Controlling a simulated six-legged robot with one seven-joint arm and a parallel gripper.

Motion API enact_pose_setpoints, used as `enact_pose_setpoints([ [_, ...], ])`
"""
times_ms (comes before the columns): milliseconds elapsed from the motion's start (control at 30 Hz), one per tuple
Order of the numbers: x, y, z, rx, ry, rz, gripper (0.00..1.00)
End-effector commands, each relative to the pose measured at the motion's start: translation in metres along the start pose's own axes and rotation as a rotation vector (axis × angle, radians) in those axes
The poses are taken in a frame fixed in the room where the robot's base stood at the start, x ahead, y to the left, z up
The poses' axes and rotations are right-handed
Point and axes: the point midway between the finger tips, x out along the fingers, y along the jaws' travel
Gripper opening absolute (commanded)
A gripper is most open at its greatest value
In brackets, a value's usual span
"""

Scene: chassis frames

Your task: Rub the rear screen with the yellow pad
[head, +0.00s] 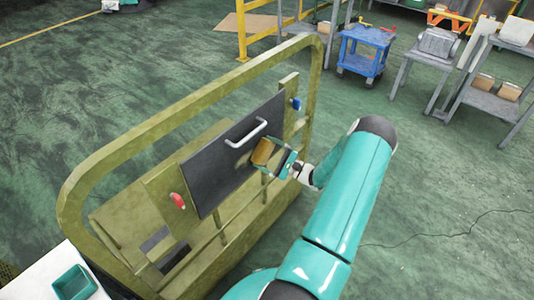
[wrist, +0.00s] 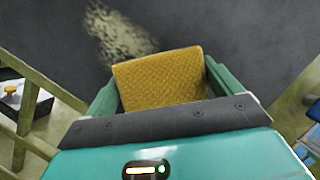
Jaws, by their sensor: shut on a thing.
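The rear screen (head: 225,160) is a dark flat panel with a white handle (head: 246,133), set upright in an olive frame. In the wrist view the dark screen (wrist: 220,25) fills the top, with a pale, blotchy smear (wrist: 120,36) just beyond the pad. The yellow pad (head: 262,151) is at the right part of the screen, below the handle. My gripper (head: 273,153) is shut on the pad; the wrist view shows the pad (wrist: 158,75) between two green fingers. I cannot tell whether the pad touches the screen.
The olive frame has a looped rail (head: 150,130) around the screen, a red knob (head: 178,200) and a blue knob (head: 296,103). A green bin (head: 72,283) sits on a white surface at bottom left. A blue cart (head: 363,52) and grey tables stand at the back right.

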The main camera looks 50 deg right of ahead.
Motion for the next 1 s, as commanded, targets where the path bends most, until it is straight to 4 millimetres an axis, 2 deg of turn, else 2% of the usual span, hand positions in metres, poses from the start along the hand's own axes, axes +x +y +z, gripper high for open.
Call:
enact_pose_setpoints([
  [233,0.005,0.015,0.015,0.002,-0.002,0.001,0.72],
  [500,0.007,0.021,0.02,0.002,-0.001,0.0,0.72],
  [1000,0.018,0.044,0.04,0.002,-0.002,0.0,0.72],
])
